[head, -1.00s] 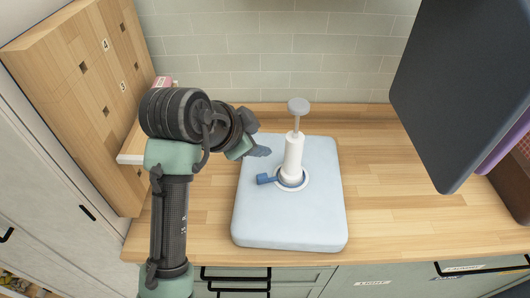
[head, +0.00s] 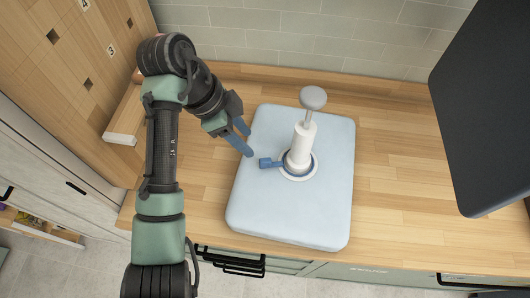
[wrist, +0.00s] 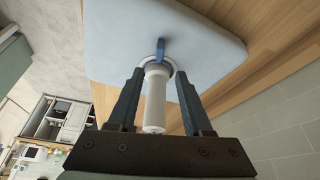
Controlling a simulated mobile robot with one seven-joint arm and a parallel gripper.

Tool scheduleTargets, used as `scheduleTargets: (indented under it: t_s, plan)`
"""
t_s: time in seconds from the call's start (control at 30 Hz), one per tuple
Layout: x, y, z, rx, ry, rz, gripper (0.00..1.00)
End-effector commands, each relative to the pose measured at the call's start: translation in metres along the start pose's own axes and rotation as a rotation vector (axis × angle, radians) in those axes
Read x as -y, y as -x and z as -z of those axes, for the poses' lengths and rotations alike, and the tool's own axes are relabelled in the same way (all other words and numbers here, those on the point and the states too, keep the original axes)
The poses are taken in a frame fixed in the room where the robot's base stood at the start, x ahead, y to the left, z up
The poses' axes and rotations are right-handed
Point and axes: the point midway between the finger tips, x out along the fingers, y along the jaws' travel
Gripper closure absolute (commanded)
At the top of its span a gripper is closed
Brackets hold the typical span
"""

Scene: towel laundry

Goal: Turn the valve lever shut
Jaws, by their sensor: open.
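The blue valve lever (head: 268,163) sticks out to the left from the foot of a white pump cylinder (head: 299,150) on a pale blue padded slab (head: 285,215). The lever shows in the wrist view (wrist: 161,48) beyond the cylinder's foot. My gripper (head: 247,140) is open, with its blue fingers above the slab's left part, just left of and behind the lever in the head view. In the wrist view my gripper's fingers (wrist: 160,75) stand either side of the cylinder and lever in the picture. I see no contact with the lever.
A grey round knob (head: 313,98) tops the pump's rod. The slab lies on a wooden counter (head: 390,190) with free room to its right. A dark panel (head: 485,120) hangs at the right. A wooden board with square holes (head: 75,60) stands at the left.

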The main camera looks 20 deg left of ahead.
Motion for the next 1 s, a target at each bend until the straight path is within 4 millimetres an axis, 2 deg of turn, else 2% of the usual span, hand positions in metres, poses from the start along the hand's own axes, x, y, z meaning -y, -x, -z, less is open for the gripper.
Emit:
scheduleTargets:
  t_s: [0.03,0.1,0.13,0.3,0.5,0.67,0.9,1.0]
  plan:
    - [-0.001,-0.019,0.0,-0.004,-0.002,-0.004,0.5]
    - [-0.001,-0.034,-0.001,-0.003,-0.002,-0.004,0.5]
    - [-0.001,-0.034,0.001,-0.001,0.001,-0.005,0.5]
    - [-0.001,-0.066,0.0,0.0,0.003,-0.004,0.5]
    - [0.0,-0.092,0.001,0.0,0.002,-0.002,0.5]
    - [0.0,-0.1,0.0,0.0,0.0,0.0,0.5]
    - [0.0,-0.101,0.0,0.0,0.0,0.001,0.5]
    - [0.0,-0.101,0.0,0.0,0.0,0.001,0.66]
